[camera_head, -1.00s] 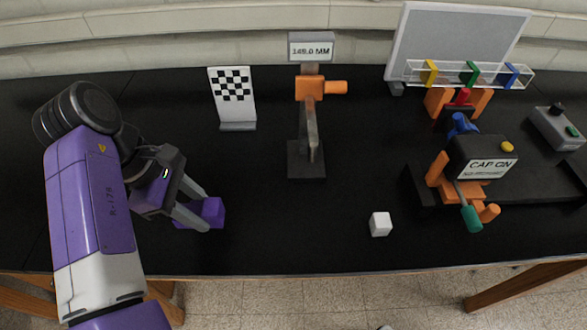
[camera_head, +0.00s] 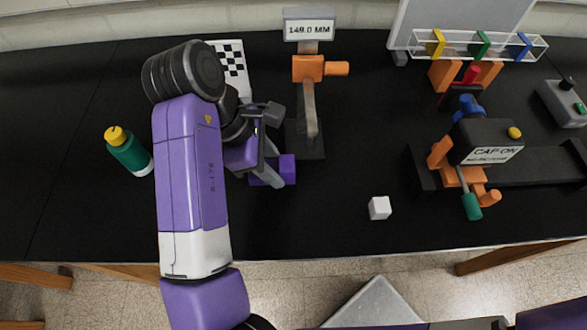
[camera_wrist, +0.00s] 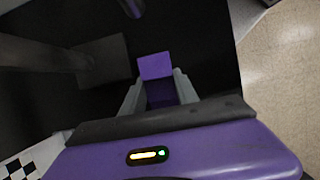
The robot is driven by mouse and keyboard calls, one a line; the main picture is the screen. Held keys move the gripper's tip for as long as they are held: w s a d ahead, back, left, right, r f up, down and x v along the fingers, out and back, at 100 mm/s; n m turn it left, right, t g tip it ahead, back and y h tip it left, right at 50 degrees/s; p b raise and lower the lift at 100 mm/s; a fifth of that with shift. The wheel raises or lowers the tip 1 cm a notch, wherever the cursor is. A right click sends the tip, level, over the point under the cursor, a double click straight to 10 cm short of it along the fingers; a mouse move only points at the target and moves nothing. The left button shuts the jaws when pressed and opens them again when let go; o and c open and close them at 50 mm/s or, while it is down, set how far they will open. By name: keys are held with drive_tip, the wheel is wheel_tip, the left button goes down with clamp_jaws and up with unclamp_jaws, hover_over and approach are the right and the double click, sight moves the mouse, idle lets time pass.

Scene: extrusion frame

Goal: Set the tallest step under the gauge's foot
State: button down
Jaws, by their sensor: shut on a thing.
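My gripper (camera_head: 274,164) is shut on a purple block (camera_head: 288,168). In the wrist view the block (camera_wrist: 155,66) shows a bright face beyond the fingers (camera_wrist: 160,95) and a darker part between them. I cannot tell its step heights. The block is low over or on the table, just in front-left of the gauge's dark base (camera_head: 310,149). The gauge (camera_head: 308,68) has an orange carriage with a side knob, a grey foot piece (camera_head: 310,115) hanging over the base, and a display that seems to read 149.0 MM. The base also shows in the wrist view (camera_wrist: 106,62), left of the block.
A small white cube (camera_head: 380,208) lies right of the gauge. A checkered board (camera_head: 232,62) stands behind my gripper. An orange clamp fixture (camera_head: 470,160) and a clear rack (camera_head: 478,45) are at right.

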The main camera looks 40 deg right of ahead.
sight(294, 178)
drive_tip(key=shift+s+d, duration=0.45)
drive_tip(key=shift+d, duration=0.15)
drive_tip(key=shift+s+d, duration=0.4)
drive_tip(key=shift+d, duration=0.2)
drive_tip(key=x, duration=0.2)
drive_tip(key=shift+d+f, duration=0.1)
drive_tip(key=shift+f, duration=0.75)
drive_tip(key=shift+f, duration=0.6)
drive_tip(key=c, duration=0.9)
unclamp_jaws()
drive_tip(key=shift+r, duration=0.1)
